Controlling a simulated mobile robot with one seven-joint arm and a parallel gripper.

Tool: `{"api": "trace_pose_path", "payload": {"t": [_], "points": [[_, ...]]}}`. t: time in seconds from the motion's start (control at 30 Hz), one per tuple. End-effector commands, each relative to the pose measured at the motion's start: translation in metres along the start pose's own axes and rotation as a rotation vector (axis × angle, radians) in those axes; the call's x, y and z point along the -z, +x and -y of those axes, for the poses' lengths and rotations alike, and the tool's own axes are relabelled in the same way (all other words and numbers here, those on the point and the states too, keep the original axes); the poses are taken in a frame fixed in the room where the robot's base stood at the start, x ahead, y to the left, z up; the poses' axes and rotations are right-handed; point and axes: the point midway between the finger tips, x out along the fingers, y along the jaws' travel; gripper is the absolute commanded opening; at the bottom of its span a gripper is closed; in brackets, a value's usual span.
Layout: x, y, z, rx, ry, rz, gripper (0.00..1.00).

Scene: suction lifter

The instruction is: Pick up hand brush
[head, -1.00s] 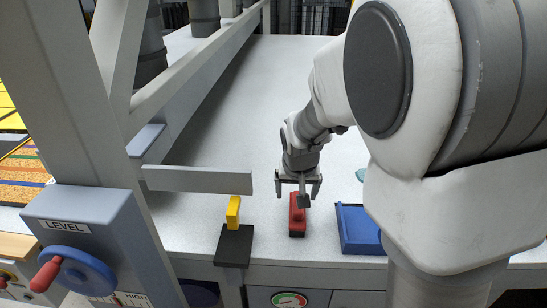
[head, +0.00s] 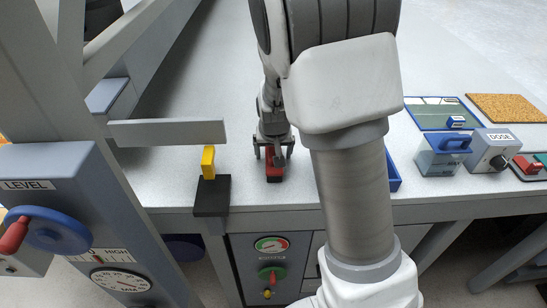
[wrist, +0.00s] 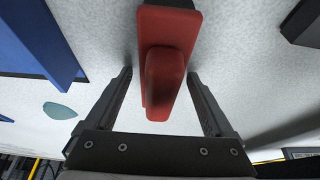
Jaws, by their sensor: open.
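The hand brush appears to be the red block with a raised grip (head: 274,174), lying on the pale speckled worktop near its front edge. My gripper (head: 273,152) is right over it, pointing down. In the wrist view the red brush (wrist: 153,100) lies between the two spread fingers of my gripper (wrist: 160,76), with a gap on each side. The fingers are open and hold nothing. In the head view my gripper hides the brush's far part. I cannot tell exactly how high the fingertips are above the worktop.
A yellow piece (head: 208,161) on a black block (head: 212,197) stands left of the brush. A grey bar (head: 168,133) juts out behind it. A blue tray (head: 393,181) is to the right, partly hidden by my arm. A teal piece (wrist: 60,111) lies nearby.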

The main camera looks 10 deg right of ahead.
Motion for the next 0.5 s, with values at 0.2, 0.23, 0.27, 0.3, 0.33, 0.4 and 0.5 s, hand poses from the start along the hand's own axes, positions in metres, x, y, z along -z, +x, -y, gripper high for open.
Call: {"api": "trace_pose_path", "payload": {"t": [0.2, 0.23, 0.27, 0.3, 0.33, 0.4, 0.5], "points": [[0.0000, -0.0005, 0.0001, 0.000, 0.000, 0.000, 0.62], [0.0001, -0.0005, 0.0001, 0.000, 0.000, 0.000, 0.57], [0.0000, -0.0005, 0.0001, 0.000, 0.000, 0.000, 0.52], [0.0000, -0.0005, 0.0001, 0.000, 0.000, 0.000, 0.44], [0.0000, -0.0006, 0.0001, 0.000, 0.000, 0.000, 0.39], [0.0000, -0.0006, 0.0001, 0.000, 0.000, 0.000, 0.26], [0.0000, -0.0006, 0.0001, 0.000, 0.000, 0.000, 0.08]]}}
